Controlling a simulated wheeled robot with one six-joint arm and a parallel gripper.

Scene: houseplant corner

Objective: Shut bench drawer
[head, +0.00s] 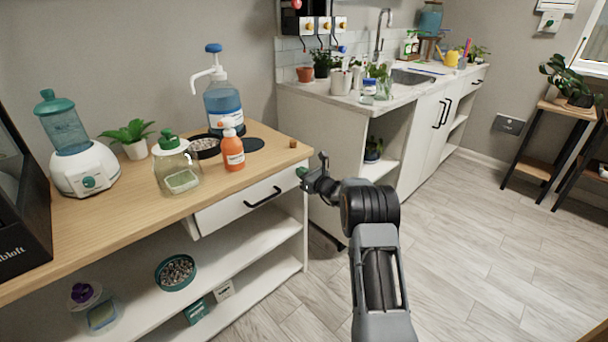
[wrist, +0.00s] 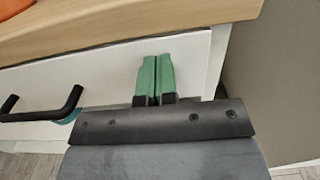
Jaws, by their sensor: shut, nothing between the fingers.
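The bench drawer (head: 240,208) has a white front with a black bar handle (head: 263,198), under the wooden top. Its left end seems to stand out a little from the bench; how far is hard to tell. In the wrist view the drawer front (wrist: 105,75) runs across under the top's edge, with the handle (wrist: 45,107) at left. My gripper (head: 302,173) is at the drawer's right end, right of the handle. In the wrist view its green fingertips (wrist: 157,62) are together, empty, and overlap the drawer front. I cannot tell whether they touch it.
The wooden bench top (head: 120,220) holds an orange bottle (head: 231,150), a blue pump jug (head: 224,105) and a glass jar (head: 176,165). Open shelves (head: 250,250) lie below the drawer.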

